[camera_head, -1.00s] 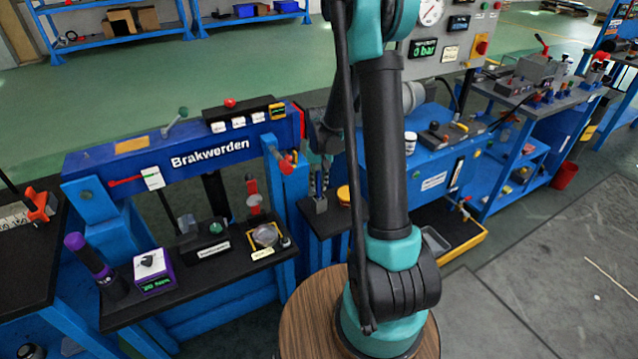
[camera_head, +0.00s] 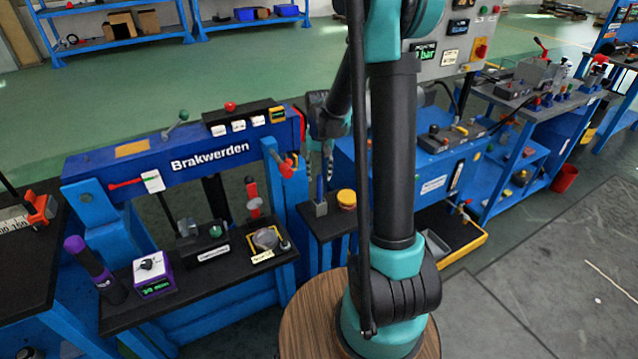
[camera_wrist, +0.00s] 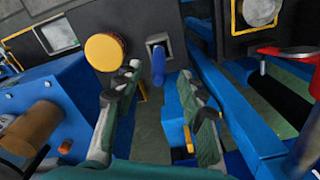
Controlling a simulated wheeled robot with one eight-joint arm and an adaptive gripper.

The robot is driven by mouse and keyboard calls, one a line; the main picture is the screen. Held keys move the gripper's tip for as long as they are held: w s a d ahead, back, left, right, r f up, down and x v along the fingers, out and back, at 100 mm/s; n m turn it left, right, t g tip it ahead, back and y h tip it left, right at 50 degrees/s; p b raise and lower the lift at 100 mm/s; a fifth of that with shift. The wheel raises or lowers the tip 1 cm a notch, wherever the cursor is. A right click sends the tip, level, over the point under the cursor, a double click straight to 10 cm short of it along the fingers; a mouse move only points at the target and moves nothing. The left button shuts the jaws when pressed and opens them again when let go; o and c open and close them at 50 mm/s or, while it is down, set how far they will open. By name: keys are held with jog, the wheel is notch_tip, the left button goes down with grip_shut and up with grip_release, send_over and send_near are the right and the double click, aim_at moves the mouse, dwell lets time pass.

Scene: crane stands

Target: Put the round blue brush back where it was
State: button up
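The round blue brush (camera_head: 320,188) stands upright in a small grey square holder (camera_head: 320,208) on the small dark table. In the wrist view the brush (camera_wrist: 158,66) shows as a blue rod coming out of the holder's opening (camera_wrist: 153,40). My gripper (camera_wrist: 160,88) is open, with one finger on each side of the brush and clear gaps between. In the head view my gripper (camera_head: 319,166) is just above the brush, partly hidden by my own arm. The brush's lower end is hidden in the holder.
A yellow-lidded jar (camera_head: 347,198) stands right beside the holder; it also shows in the wrist view (camera_wrist: 104,52). The blue press frame (camera_head: 283,190) with a red-handled lever (camera_head: 288,163) is close on the left. A blue bench (camera_head: 440,165) stands to the right.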

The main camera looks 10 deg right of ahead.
notch_tip(320, 180, up, 6)
jog(key=shift+f, duration=0.1)
jog(key=shift+s+r, duration=0.2)
jog(key=s+d+f+n+t, duration=0.1)
jog(key=s+d+f+t, duration=0.1)
jog(key=s, duration=0.8)
jog(key=s+d+f+t, duration=0.2)
jog(key=s, duration=0.9)
jog(key=shift+s+n, duration=0.25)
jog(key=shift+n, duration=0.15)
jog(key=shift+c, duration=0.7)
jog(key=shift+w+d, duration=0.1)
